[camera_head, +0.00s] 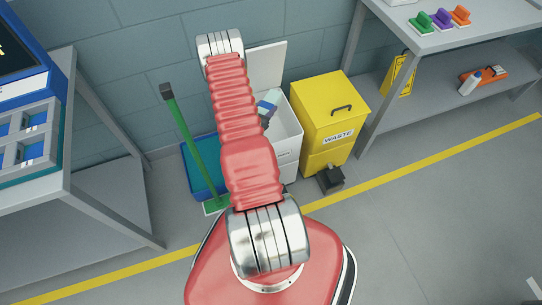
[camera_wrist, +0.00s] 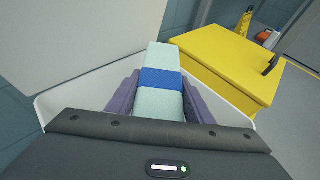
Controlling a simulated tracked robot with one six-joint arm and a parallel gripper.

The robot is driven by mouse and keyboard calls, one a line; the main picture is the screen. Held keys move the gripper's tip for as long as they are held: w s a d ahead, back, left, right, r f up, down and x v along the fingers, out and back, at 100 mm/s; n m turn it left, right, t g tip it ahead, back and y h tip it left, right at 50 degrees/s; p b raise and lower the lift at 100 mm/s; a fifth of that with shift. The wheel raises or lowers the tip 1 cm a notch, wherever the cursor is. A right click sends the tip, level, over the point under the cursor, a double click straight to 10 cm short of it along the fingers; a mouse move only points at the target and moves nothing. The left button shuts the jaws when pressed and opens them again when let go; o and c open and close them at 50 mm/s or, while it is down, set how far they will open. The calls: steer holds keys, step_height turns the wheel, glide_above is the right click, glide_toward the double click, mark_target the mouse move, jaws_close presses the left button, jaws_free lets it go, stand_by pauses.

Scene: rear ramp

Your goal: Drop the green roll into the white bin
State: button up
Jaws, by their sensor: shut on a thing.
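The pale green roll (camera_wrist: 157,103) has a blue band (camera_wrist: 160,78) round its middle. It lies between the two purple-grey fingers of my gripper (camera_wrist: 160,82), which is shut on it. In the head view the roll (camera_head: 271,98) shows beside my arm, at the mouth of the white bin (camera_head: 290,146). The bin's lid (camera_head: 267,65) stands open against the wall. In the wrist view the white bin's rim (camera_wrist: 46,104) shows on both sides of the fingers, so the roll is over the opening. My wrist housing hides the near part of the bin.
A yellow waste bin (camera_head: 325,118), lid shut, stands close on the right. A blue crate (camera_head: 204,172) and a green-handled broom (camera_head: 184,135) are on the left. Grey benches (camera_head: 440,85) stand at both sides. A yellow line (camera_head: 430,157) crosses the open floor.

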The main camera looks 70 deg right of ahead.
steer(key=shift+f, duration=1.3)
steer(key=o, duration=1.3)
steer(key=shift+a, duration=0.1)
steer(key=v, duration=1.3)
steer(key=shift+a, duration=0.3)
